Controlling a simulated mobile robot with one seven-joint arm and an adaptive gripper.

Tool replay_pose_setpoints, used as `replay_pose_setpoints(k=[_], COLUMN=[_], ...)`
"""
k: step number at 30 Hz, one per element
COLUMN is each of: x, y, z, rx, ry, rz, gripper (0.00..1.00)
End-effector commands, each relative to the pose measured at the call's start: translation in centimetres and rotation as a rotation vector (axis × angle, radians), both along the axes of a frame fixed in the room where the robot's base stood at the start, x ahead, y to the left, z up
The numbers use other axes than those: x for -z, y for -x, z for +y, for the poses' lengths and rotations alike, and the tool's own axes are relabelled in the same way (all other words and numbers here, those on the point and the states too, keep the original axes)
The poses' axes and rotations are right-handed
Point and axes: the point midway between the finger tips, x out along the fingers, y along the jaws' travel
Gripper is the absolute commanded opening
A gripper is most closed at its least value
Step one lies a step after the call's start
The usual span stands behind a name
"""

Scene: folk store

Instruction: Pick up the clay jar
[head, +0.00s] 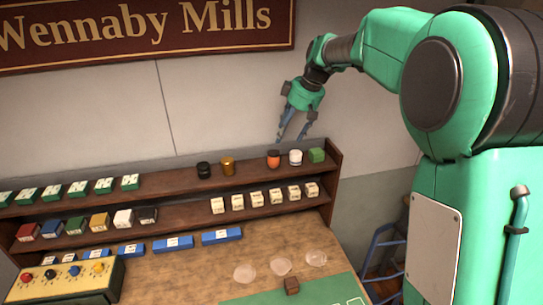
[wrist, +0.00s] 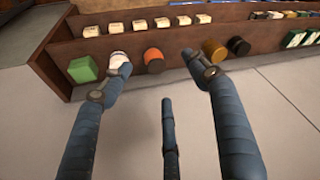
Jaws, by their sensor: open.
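The clay jar appears to be the small orange jar with a dark top (head: 273,160) on the top shelf; it also shows in the wrist view (wrist: 154,62). My gripper (head: 290,140) is open and empty, above the right part of the top shelf. In the wrist view, its blue fingers (wrist: 155,70) are spread, with the orange jar seen between the two outer fingertips. The jar is apart from the fingers. One fingertip overlaps the white jar (wrist: 117,61) in that view; I cannot tell whether they touch.
On the top shelf, the white jar (head: 296,157) and a green block (head: 317,155) stand right of the orange jar. An amber jar (head: 228,166) and a black jar (head: 204,170) stand left, beyond a gap. The lower shelf (head: 180,221) holds several small boxes.

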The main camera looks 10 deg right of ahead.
Motion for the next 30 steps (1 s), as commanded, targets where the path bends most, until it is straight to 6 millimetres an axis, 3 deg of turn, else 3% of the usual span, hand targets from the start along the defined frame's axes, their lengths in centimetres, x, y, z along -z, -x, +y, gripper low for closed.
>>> replay_pose_setpoints(k=[3, 9, 23, 30], x=[0.7, 1.5, 1.8, 3.4], y=[-2.6, -4.9, -5.2, -5.6], z=[-0.7, -1.4, -1.4, -0.9], rx=[-0.038, -0.078, -0.086, -0.087], ry=[-0.006, -0.011, -0.011, -0.012], rz=[-0.002, -0.008, -0.008, -0.006], gripper=[0.6, 0.6, 0.6, 0.6])
